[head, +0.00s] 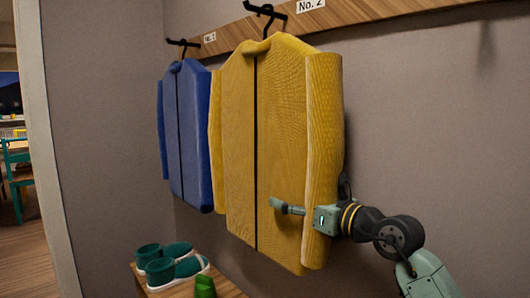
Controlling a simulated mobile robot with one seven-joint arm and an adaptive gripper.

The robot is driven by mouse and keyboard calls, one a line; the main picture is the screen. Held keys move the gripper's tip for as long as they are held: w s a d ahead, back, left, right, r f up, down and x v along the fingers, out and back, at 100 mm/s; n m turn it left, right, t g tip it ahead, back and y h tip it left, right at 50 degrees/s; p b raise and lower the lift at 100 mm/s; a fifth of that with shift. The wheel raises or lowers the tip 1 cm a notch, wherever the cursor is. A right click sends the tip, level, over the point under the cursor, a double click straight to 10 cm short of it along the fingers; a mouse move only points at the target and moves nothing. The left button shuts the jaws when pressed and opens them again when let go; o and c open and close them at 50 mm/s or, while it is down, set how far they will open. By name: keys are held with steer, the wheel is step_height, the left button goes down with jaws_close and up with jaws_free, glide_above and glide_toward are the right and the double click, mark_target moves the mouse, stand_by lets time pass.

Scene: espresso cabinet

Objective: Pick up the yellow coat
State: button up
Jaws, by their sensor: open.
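The yellow coat (275,130) hangs from a black hanger on the wooden rail, on the hook beside the label "No. 2". A dark line runs down its front. My gripper (284,207) is at the coat's lower right, by the right sleeve (323,130). One finger shows across the lower front of the coat, pointing left. The other finger is hidden, and I cannot tell whether cloth lies between them. The gripper is open. The coat hangs upright on its hanger.
A blue coat (188,130) hangs to the left on its own hook. The wooden rail (240,36) runs along the grey wall. Green shoes (165,262) and a small green item (205,287) stand on a low wooden bench (226,291) below. A doorway opens at far left.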

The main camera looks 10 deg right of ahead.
steer(key=shift+c, duration=0.6)
steer(key=shift+r, duration=0.1)
jaws_close()
